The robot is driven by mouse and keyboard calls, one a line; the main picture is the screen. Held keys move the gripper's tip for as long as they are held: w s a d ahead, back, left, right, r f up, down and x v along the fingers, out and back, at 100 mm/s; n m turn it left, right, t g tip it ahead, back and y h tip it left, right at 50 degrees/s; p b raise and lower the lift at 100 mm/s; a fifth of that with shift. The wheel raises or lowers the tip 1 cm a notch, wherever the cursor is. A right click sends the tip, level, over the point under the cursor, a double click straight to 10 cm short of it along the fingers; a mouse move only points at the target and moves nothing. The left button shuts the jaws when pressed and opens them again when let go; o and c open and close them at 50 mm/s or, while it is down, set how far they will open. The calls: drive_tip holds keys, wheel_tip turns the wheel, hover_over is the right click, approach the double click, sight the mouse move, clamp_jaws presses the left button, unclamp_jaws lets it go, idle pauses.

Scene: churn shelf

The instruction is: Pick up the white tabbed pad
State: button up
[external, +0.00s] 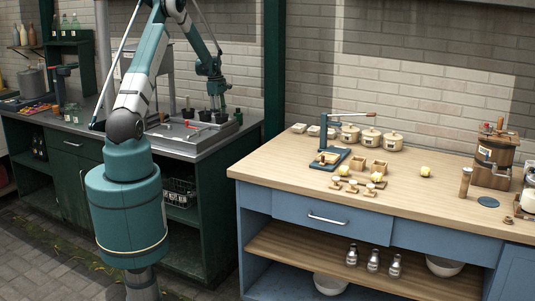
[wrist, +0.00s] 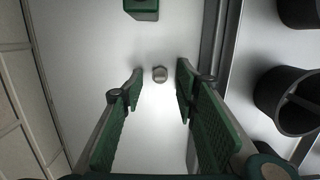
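My gripper (wrist: 160,90) points down over the pale steel counter, its two green-padded fingers spread apart with nothing held. In the external view my gripper (external: 220,112) is low over the right end of the steel counter. I cannot make out the pad for certain in the external view, where the arm and gripper cover part of this counter.
Black cups (wrist: 286,98) stand right of the gripper, beyond a dark strip. A green block-like object (wrist: 141,9) is ahead. A tiled wall (wrist: 22,90) runs close on the left. The wooden counter (external: 278,180) with pots and small wooden items stands apart on the right.

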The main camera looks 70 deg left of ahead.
drive_tip(key=shift+f, duration=0.55)
drive_tip(key=c, duration=0.8)
